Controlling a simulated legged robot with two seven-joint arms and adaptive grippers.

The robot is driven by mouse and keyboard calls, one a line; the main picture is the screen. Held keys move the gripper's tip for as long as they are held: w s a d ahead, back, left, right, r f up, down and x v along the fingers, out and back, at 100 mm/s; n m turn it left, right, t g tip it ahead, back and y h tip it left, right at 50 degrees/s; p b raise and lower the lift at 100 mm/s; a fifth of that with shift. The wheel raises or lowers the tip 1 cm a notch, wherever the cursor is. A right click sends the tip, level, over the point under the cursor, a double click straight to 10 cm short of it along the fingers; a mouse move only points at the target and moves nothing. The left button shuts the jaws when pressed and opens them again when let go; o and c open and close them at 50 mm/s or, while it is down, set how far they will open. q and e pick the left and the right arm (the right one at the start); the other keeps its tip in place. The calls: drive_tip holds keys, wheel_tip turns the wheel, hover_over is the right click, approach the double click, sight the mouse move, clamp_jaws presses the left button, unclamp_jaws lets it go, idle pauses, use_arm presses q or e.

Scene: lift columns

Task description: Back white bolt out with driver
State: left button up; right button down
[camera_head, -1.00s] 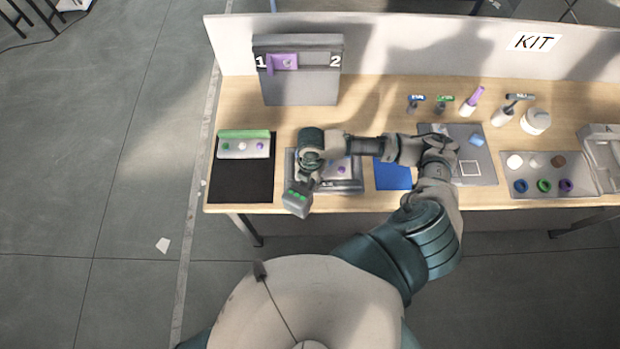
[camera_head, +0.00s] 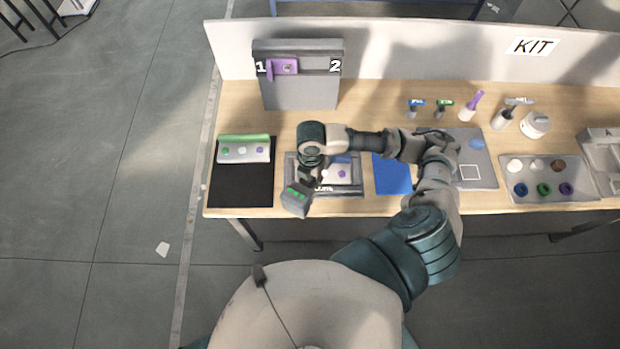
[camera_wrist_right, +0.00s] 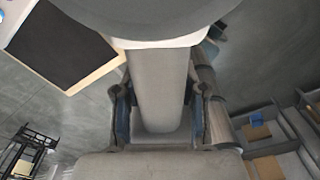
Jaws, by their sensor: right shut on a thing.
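My right gripper (camera_head: 306,181) hangs over the left part of a grey framed tray (camera_head: 352,190) at the table's front. It is shut on the driver (camera_head: 296,200), a grey tool with green lights on its body. In the right wrist view, the gripper (camera_wrist_right: 160,118) holds the driver's grey handle (camera_wrist_right: 160,85) between its fingers. A white bolt head (camera_head: 325,173) and a purple one (camera_head: 342,174) show in the tray, right of the gripper. The driver's tip is hidden, so I cannot tell whether it touches a bolt. My left gripper is out of view.
A green-edged rack (camera_head: 246,138) with green, white and purple bolts stands on a black mat (camera_head: 240,186) at left. A grey panel (camera_head: 300,92) stands behind. A blue mat (camera_head: 392,176), several tools and a parts tray (camera_head: 545,195) lie to the right.

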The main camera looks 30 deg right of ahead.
drive_tip(key=shift+r, duration=0.35)
drive_tip(key=shift+r, duration=1.95)
